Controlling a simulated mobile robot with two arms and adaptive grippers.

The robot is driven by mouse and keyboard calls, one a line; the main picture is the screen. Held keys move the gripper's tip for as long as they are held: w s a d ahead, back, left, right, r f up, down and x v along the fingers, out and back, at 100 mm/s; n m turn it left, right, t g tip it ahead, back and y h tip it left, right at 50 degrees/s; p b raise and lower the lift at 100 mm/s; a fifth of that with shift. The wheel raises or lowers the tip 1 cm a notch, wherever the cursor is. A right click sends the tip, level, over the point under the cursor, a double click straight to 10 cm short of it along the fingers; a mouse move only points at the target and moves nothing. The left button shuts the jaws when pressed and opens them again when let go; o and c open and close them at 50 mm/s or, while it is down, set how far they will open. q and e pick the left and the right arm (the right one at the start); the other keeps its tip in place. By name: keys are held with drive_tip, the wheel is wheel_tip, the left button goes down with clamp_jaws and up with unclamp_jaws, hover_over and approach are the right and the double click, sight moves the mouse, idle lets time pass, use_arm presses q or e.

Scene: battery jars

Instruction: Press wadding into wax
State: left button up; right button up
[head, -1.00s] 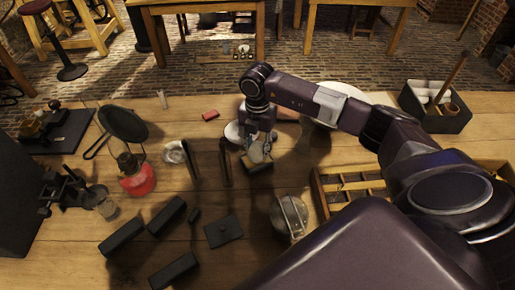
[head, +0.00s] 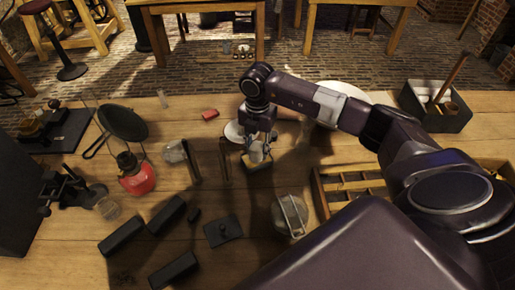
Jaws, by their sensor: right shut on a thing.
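My right gripper (head: 260,142) is in the middle of the bench, pointing down and shut on a small pale piece (head: 257,153), which I take to be the wadding. The piece is directly over a small dark-edged block or box (head: 258,166), probably the wax holder. I cannot tell whether the piece touches it, because the fingers cover the contact. My left gripper is not in view.
Left of the gripper are a glass jar (head: 175,152), dark upright strips (head: 225,160) and a red lamp (head: 136,180). A lidded round pot (head: 290,215) and wooden divided tray (head: 345,185) stand to the right. Black blocks (head: 121,235) lie in front.

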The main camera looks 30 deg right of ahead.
sight(258, 145)
idle(0.6)
drive_tip(key=shift+r+p, duration=2.6)
drive_tip(key=shift+r, duration=0.9)
drive_tip(key=shift+f, duration=0.1)
